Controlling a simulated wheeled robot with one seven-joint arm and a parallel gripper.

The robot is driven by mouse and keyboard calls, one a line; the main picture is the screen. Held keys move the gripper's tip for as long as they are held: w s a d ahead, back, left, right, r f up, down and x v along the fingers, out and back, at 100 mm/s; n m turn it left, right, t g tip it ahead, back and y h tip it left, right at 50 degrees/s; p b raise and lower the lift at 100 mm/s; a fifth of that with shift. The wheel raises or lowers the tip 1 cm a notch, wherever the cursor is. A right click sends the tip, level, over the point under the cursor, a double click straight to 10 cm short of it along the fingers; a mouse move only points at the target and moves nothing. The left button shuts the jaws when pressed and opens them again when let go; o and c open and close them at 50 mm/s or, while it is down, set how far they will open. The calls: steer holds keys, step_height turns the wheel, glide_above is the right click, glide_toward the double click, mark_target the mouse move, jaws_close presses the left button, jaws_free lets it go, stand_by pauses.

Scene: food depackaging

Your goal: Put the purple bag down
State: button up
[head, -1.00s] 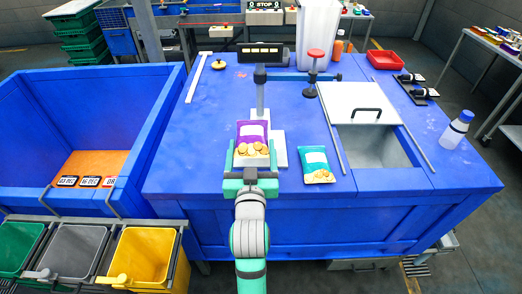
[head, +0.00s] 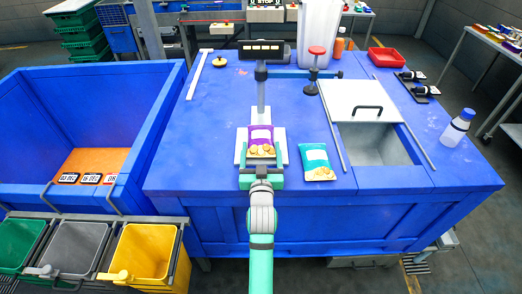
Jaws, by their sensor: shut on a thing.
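The purple bag (head: 261,137) has a white label and a picture of round golden snacks. It is between the fingers of my gripper (head: 262,160), which is shut on it. The bag is over the white plate (head: 241,152) at the foot of the grey post on the blue table. I cannot tell whether the bag touches the plate. A teal bag (head: 315,156) lies on the table just right of my gripper.
An open metal bin (head: 375,147) with a white lid (head: 358,96) is sunk in the table at right. A bottle (head: 457,128) stands at the right edge. A large blue bin (head: 140,120) stands left.

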steer(key=shift+f, duration=0.15)
steer(key=o, duration=0.7)
steer(key=shift+f, duration=0.1)
steer(key=o, duration=0.4)
steer(key=shift+o, duration=0.2)
